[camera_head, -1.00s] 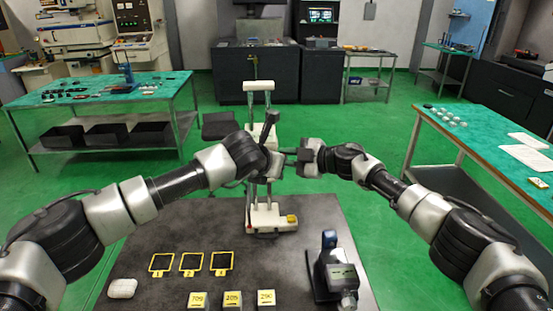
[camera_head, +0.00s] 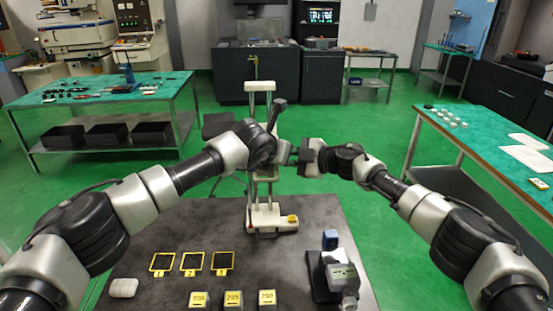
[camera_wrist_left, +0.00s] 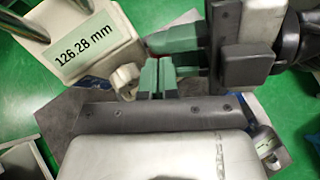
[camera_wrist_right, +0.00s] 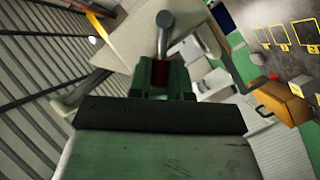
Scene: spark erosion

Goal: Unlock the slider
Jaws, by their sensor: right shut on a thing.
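The height gauge (camera_head: 262,217) stands upright at the back of the dark table, its columns partly hidden behind my grippers. In the left wrist view its white slider (camera_wrist_left: 85,65) has a display reading 126.28 mm and a pale knob (camera_wrist_left: 126,82) on its side. My left gripper (camera_wrist_left: 158,66) has its green fingers close together beside the knob, apparently shut with nothing visible between them. My right gripper (camera_wrist_right: 161,75) comes in from the right. It is shut on a dark red part (camera_wrist_right: 160,72) under a grey metal rod (camera_wrist_right: 165,35); the slider's lock itself is unclear.
On the table are yellow-framed squares (camera_head: 192,262), numbered blocks (camera_head: 233,299), a white lump (camera_head: 123,288) and a small instrument on a dark stand (camera_head: 340,277). Green-topped benches stand left (camera_head: 100,91) and right (camera_head: 490,142). The table's middle is clear.

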